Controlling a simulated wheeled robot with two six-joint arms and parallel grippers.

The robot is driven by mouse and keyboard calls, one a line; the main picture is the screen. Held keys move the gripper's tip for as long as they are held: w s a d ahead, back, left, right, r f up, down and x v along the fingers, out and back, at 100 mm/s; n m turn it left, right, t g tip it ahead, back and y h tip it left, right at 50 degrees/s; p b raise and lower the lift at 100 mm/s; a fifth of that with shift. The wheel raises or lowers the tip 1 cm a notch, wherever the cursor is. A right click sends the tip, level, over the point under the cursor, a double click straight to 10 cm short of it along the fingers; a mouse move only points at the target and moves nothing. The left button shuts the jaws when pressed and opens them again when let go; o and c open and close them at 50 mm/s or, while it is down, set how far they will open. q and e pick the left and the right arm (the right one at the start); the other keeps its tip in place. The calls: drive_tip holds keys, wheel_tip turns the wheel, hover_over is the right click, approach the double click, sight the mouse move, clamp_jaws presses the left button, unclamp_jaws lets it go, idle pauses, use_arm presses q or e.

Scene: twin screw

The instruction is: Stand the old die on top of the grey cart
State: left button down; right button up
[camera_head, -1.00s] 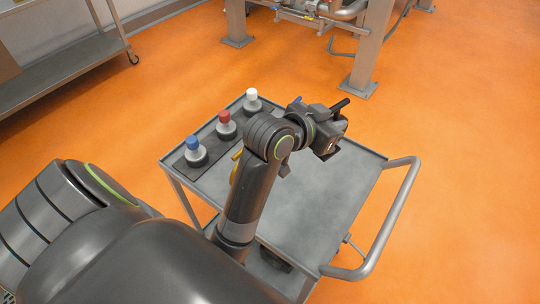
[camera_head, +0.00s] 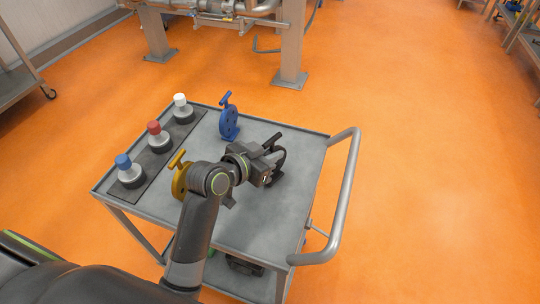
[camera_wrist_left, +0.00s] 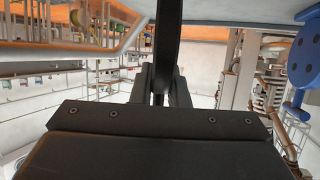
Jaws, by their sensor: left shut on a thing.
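My left gripper (camera_head: 268,164) is over the middle of the grey cart (camera_head: 262,220), shut on a dark, disc-like die (camera_head: 279,157). The dark die also shows between the fingers in the left wrist view (camera_wrist_left: 167,45). It looks roughly upright, but the gripper hides part of it. I cannot tell whether its lower edge touches the cart top. A blue die (camera_head: 229,124) with a T-shaped handle stands at the cart's far edge. A yellow die (camera_head: 179,182) stands left of my arm, partly hidden by it. My right gripper is not in view.
White-capped (camera_head: 182,108), red-capped (camera_head: 158,136) and blue-capped (camera_head: 129,171) bottles stand on a dark mat along the cart's left side. The cart's push handle (camera_head: 348,190) is at the right. The front right of the cart top is clear. Dark items (camera_head: 245,266) lie on the lower shelf.

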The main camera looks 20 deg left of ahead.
use_arm(q)
drive_tip(key=shift+f, duration=0.3)
drive_tip(key=shift+f, duration=0.1)
drive_tip(key=c, duration=1.4)
unclamp_jaws()
drive_tip(key=shift+f, duration=0.1)
drive_tip(key=shift+r, duration=0.2)
drive_tip(key=v, duration=1.2)
drive_tip(key=shift+f, duration=0.1)
